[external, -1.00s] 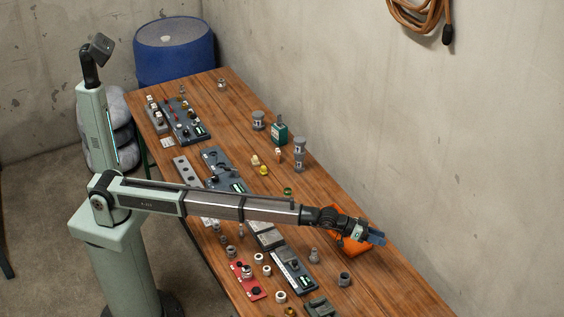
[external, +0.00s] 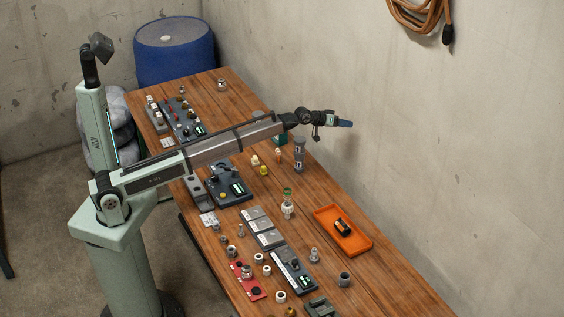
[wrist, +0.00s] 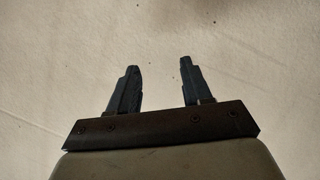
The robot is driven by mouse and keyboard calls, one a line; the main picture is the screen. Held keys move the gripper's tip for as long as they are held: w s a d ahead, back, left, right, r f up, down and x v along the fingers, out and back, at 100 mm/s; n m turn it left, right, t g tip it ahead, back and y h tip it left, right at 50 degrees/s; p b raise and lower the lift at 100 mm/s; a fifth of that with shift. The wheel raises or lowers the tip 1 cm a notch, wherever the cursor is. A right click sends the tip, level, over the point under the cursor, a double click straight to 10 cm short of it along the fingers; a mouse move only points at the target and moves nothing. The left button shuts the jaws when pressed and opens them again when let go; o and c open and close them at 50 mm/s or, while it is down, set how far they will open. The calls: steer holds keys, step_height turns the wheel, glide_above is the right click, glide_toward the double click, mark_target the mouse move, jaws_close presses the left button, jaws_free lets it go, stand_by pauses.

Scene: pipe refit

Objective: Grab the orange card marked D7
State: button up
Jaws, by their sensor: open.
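I cannot make out an orange card marked D7 in either view; any such lettering is too small to read. My gripper (external: 346,123) is raised at the far side of the table, near the back wall. In the wrist view my gripper (wrist: 159,67) has its two dark fingers apart, with nothing between them and only pale wall beyond. The orange thing I see clearly is a shallow tray (external: 357,243) on the right of the table, holding a small black and orange object (external: 343,227).
The wooden table (external: 390,285) carries grey panels (external: 265,240), a red plate (external: 247,281), grey canisters (external: 299,155) and several loose fittings. A blue barrel (external: 174,55) stands behind the table. The concrete wall (external: 420,150) rises close beyond my gripper. Bare wood surrounds the tray.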

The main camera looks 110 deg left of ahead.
steer(key=s+a+r+n+g+y, duration=0.1)
steer(key=s+a+n, duration=0.1)
steer(key=s+a, duration=0.75)
steer(key=s+a+r+n+g, duration=0.1)
steer(key=s+a+r+n, duration=0.1)
steer(key=s+a, duration=0.75)
steer(key=n+g+h, duration=0.8)
steer(key=g+h, duration=0.1)
steer(key=g, duration=0.1)
glide_toward(278, 150)
steer(key=f, duration=1.2)
steer(key=shift+s+d+f, duration=0.15)
steer(key=shift+d, duration=0.05)
jaws_close()
